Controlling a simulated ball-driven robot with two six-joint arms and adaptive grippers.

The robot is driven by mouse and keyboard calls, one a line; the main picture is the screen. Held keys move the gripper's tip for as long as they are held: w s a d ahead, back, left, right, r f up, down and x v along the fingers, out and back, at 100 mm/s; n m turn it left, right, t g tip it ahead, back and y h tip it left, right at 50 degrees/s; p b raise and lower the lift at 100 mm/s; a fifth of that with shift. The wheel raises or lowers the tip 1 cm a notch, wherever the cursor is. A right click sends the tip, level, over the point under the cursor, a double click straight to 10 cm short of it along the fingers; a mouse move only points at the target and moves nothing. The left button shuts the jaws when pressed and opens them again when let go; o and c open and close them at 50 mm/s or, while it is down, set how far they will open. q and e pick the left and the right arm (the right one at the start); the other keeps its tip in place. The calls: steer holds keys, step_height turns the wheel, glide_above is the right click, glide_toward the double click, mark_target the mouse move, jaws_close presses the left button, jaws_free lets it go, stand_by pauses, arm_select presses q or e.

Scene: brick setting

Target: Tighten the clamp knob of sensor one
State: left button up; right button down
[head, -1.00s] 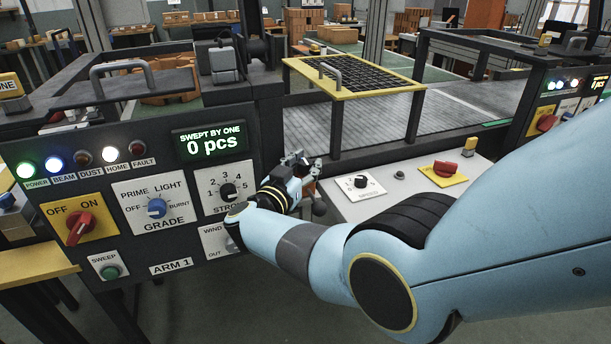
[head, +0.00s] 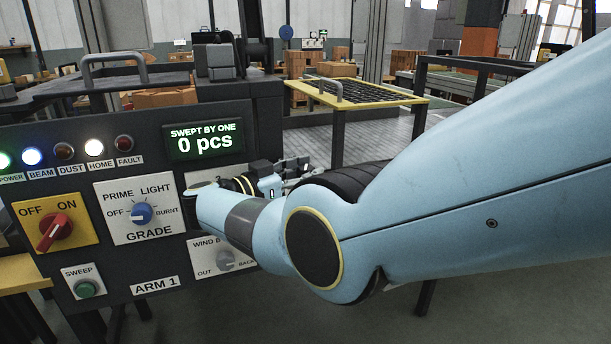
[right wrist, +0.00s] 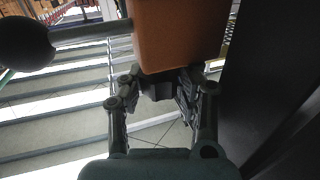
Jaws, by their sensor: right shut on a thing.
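My right gripper (right wrist: 158,88) reaches an orange block (right wrist: 180,35) at the top of the right wrist view. Its fingers stand apart at the block's lower edge and appear shut on it; the contact itself is partly hidden. A grey rod (right wrist: 92,30) runs left from beside the block to a black ball knob (right wrist: 25,43). In the head view my right gripper (head: 292,170) shows only partly, behind my wrist, to the right of the control panel. The block and ball knob cannot be made out there. No label names sensor one. My left gripper is not in view.
The control panel (head: 150,262) carries a red switch (head: 54,232), a blue grade knob (head: 142,213) and a green sweep button (head: 85,289). Its display (head: 204,140) reads 0 pcs. A yellow-edged grate (head: 355,91) stands behind my right arm. A dark upright surface (right wrist: 265,70) lies close right of the gripper.

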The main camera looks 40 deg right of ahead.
steer(key=c, duration=0.9)
jaws_free()
steer(key=shift+s, duration=0.1)
